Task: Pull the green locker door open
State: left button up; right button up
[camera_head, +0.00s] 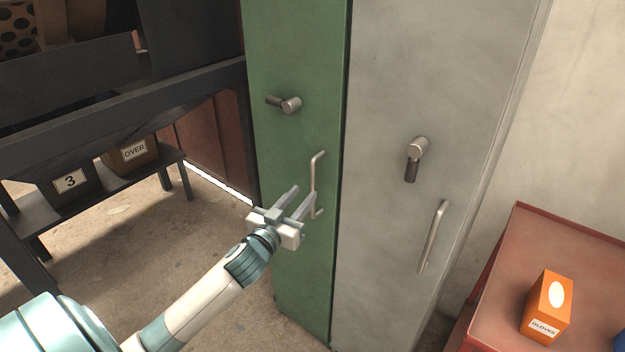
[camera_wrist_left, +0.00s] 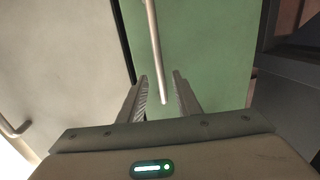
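The green locker door (camera_head: 295,55) stands flush in the locker, with no gap visible. Its lever latch (camera_head: 285,103) lies roughly level, and its metal bar handle (camera_head: 314,175) is upright below. My left gripper (camera_head: 303,193) is at the lower part of this handle, fingers apart. In the left wrist view the handle (camera_wrist_left: 153,40) runs down into the gap between the two open fingers (camera_wrist_left: 160,78), with space on each side. Whether a finger touches it I cannot tell. My right gripper is not in view.
A grey locker door (camera_head: 385,260) with a hanging lever (camera_head: 415,158) and bar handle (camera_head: 433,236) adjoins on the right. A red cabinet (camera_head: 505,300) bears an orange glove box (camera_head: 548,305). A dark rack (camera_head: 120,100) stands left; open floor (camera_head: 200,240) lies between.

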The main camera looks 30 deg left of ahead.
aim_at(311, 185)
pick_arm(q)
jog(key=w, duration=0.2)
jog(key=w+p, duration=0.1)
jog(key=w, duration=0.4)
jog(key=shift+a, duration=0.4)
grip_shut()
